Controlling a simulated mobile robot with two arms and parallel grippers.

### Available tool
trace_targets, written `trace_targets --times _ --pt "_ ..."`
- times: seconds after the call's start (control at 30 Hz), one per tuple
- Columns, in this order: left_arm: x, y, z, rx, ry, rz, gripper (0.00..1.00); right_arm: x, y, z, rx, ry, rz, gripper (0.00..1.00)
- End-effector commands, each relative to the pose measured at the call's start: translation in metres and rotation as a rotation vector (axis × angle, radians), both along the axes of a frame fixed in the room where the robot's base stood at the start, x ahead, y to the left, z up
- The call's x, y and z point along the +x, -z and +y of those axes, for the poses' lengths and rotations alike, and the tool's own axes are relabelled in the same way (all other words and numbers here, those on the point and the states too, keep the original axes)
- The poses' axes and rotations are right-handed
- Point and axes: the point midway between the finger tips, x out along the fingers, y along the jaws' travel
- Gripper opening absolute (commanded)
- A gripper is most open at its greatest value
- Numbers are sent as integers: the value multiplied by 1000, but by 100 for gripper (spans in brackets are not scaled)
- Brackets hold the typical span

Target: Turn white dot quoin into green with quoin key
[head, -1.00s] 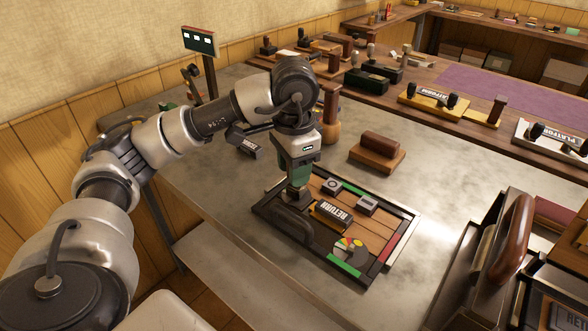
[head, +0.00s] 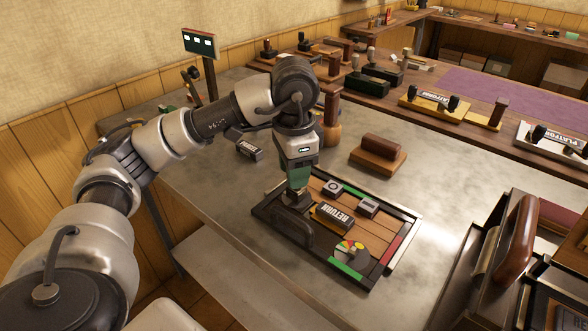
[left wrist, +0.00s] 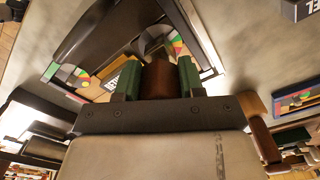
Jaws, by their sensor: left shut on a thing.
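My left gripper (head: 296,193) is shut at the left part of a dark rectangular frame on the grey table. In the left wrist view its green fingers (left wrist: 158,78) close on a brown wooden cylinder, which looks like the quoin key's handle (left wrist: 158,80). The key's lower end is hidden. The frame (head: 400,262) holds wooden strips, a RETURN type block (head: 333,215) and two small grey blocks. A dial with red, yellow and green parts (head: 350,250) shows at its near side. Dials (left wrist: 68,75) also show in the left wrist view. I cannot make out a white dot.
A dark arched piece (head: 293,232) stands close beside the gripper on the frame. A brown wooden block (head: 378,155) and a dark type block (head: 249,150) lie beyond. A panel with small lights (head: 200,42) stands at the back left.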

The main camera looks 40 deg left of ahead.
Motion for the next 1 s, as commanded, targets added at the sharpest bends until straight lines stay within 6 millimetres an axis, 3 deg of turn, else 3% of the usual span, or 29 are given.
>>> trace_targets --times 1.0 --pt "0 0 0 -1 86 1 10 14 -4 1 -2 2 0 52"
